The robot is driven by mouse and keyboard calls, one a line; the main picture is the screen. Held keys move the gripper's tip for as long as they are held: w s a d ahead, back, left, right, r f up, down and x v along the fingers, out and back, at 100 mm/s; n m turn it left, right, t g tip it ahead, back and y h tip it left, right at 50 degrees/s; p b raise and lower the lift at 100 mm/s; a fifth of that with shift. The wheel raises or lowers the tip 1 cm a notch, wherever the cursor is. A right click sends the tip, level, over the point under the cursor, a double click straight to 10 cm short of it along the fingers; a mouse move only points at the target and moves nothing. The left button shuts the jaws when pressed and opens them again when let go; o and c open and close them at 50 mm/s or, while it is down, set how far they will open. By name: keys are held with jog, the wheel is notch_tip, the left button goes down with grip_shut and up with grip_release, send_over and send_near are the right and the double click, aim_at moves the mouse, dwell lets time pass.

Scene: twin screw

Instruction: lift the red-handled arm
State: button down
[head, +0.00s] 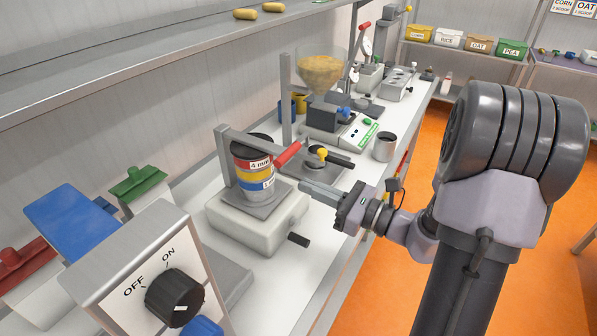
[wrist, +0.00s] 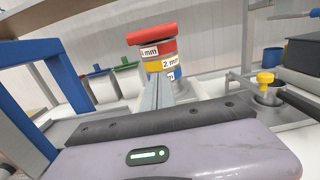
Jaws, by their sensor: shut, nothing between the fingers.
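The red handle (head: 288,153) is at the near end of a grey metal arm (head: 240,142), which lies across the top of a sieve stack (head: 247,178). In the wrist view the red handle (wrist: 152,35) crosses the top of the picture, in front of the stack with its "4 mm" and "2 mm" labels. My gripper (head: 305,187) is shut and empty, to the right of the stack and lower than the handle. In the wrist view its closed fingers (wrist: 161,82) point at the stack, below the handle. I cannot tell the exact gap.
The stack stands on a white shaker base (head: 255,228) with a dark knob (head: 298,240). An OFF/ON control box (head: 150,275) is in front. A yellow-knobbed device (head: 322,157) and a metal cup (head: 384,147) stand behind my gripper. A blue frame (wrist: 42,105) is at left in the wrist view.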

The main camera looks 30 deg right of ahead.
jog(key=r, duration=0.1)
jog(key=w+a+r, duration=0.1)
jog(key=w+r, duration=0.1)
jog(key=r, duration=0.1)
jog(key=shift+w+a, duration=0.25)
jog(key=shift+a, duration=0.1)
jog(key=shift+r, duration=0.15)
